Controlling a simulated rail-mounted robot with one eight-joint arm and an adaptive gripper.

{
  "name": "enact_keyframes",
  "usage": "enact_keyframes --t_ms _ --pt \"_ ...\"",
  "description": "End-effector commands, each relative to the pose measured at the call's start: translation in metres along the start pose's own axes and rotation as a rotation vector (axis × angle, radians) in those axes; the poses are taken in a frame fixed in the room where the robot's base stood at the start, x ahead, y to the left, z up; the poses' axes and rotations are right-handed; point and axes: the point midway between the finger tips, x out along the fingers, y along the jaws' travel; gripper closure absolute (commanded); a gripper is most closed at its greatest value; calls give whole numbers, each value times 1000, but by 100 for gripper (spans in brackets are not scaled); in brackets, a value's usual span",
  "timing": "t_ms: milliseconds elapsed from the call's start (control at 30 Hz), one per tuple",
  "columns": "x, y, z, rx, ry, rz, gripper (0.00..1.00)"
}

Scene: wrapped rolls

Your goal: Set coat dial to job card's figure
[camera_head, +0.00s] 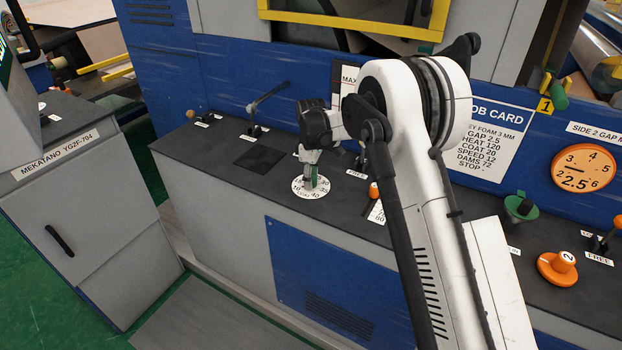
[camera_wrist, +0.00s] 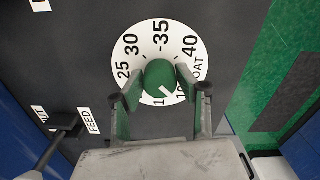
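The coat dial (camera_head: 298,190) is a white disc with black numbers on the dark console top; its disc also shows in the wrist view (camera_wrist: 124,58). Its green knob (camera_wrist: 158,76) has a white pointer line slanting to the lower right in the picture; the figures beside it are partly hidden by my fingers. My gripper (camera_head: 311,166) points down at the dial, its two green-padded fingers (camera_wrist: 160,82) on either side of the knob. I cannot tell whether both fingers press on it. The job card (camera_head: 492,140) reads COAT 20.
An upright lever (camera_head: 264,98) stands on the console behind the dial. A lever with a FEED label (camera_wrist: 89,121) is at lower left in the wrist view. An orange knob (camera_head: 558,267) and a green knob (camera_head: 520,208) are further right. My arm crosses the console.

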Motion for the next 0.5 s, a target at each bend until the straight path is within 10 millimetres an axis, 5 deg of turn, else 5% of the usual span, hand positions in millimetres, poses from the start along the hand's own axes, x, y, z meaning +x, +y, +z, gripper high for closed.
enact_keyframes --t_ms 200,500 --pt "0 0 0 0 0 0 95" --pt "1 0 0 46 0 0 95"
